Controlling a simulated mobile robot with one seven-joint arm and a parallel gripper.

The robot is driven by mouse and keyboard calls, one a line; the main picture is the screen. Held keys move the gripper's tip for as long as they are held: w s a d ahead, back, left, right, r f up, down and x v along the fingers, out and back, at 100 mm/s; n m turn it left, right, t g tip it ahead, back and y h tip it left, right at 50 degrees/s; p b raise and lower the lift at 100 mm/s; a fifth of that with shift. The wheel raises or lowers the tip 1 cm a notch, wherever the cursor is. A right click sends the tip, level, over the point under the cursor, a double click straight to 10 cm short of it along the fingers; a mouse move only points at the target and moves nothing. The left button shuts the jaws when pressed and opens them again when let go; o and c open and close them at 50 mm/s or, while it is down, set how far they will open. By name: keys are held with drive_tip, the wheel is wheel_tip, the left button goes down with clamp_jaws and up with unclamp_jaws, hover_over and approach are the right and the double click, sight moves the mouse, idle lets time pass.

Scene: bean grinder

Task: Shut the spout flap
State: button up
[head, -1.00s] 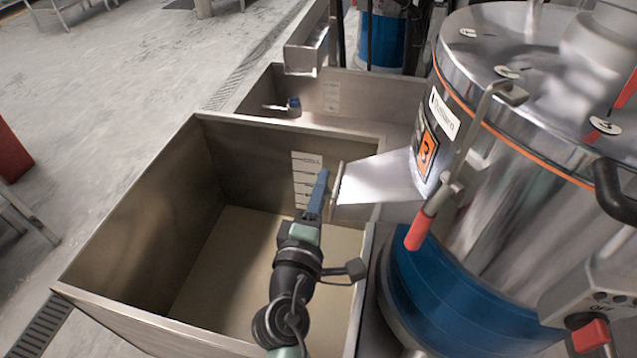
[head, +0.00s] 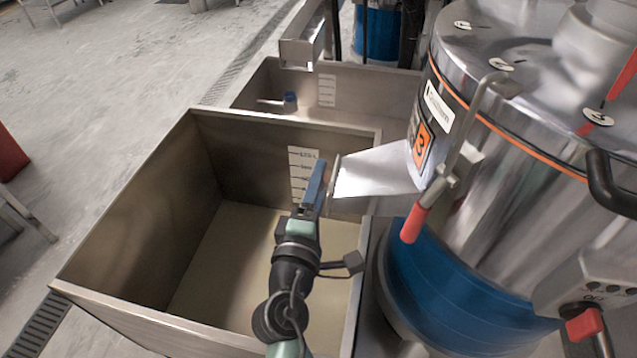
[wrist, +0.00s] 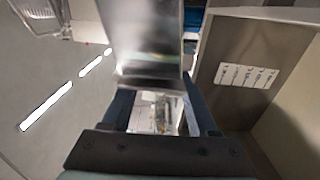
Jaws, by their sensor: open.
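The metal spout (head: 380,172) juts left from the grinder drum (head: 500,130) over the rim of the steel bin. A thin plate, apparently the spout flap (head: 333,178), stands at its outer end; its exact angle is hard to tell. My gripper (head: 319,172) is just left of this end, above the bin. In the wrist view the shiny spout (wrist: 143,35) comes down from the top, and its end lies between or just beyond the open blue fingers of my gripper (wrist: 158,95). Contact cannot be made out.
The steel bin (head: 130,180) below my gripper has walls on all sides. A second trough (head: 350,95) lies behind it. A clamp lever with a red handle (head: 415,222) hangs on the drum near the spout. Open floor (head: 120,70) is at the left.

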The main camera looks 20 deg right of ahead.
drive_tip(key=b+v, duration=0.2)
drive_tip(key=v, duration=1.1)
